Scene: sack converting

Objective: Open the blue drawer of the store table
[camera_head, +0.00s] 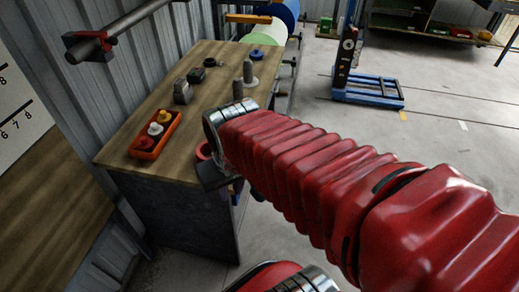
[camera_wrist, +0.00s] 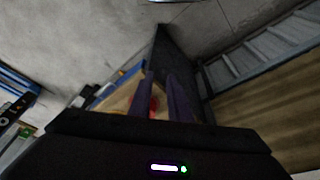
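The store table (camera_head: 222,62) stands left of centre in the head view, with a wooden top and a grey side panel. Its drawer side is mostly hidden behind my red-sleeved arm. Only small blue patches (camera_head: 237,190) show there, and I cannot tell how far any drawer is out. A blue edge (camera_wrist: 88,92) and a tan surface with something red lie beyond the fingers.
An orange tray (camera_head: 143,155) with red, white and yellow knobs sits on the table. Grey upright pieces (camera_head: 248,72) and small dark items stand behind it. A blue-based stand (camera_head: 372,92) is at the back. The floor right of the table is open.

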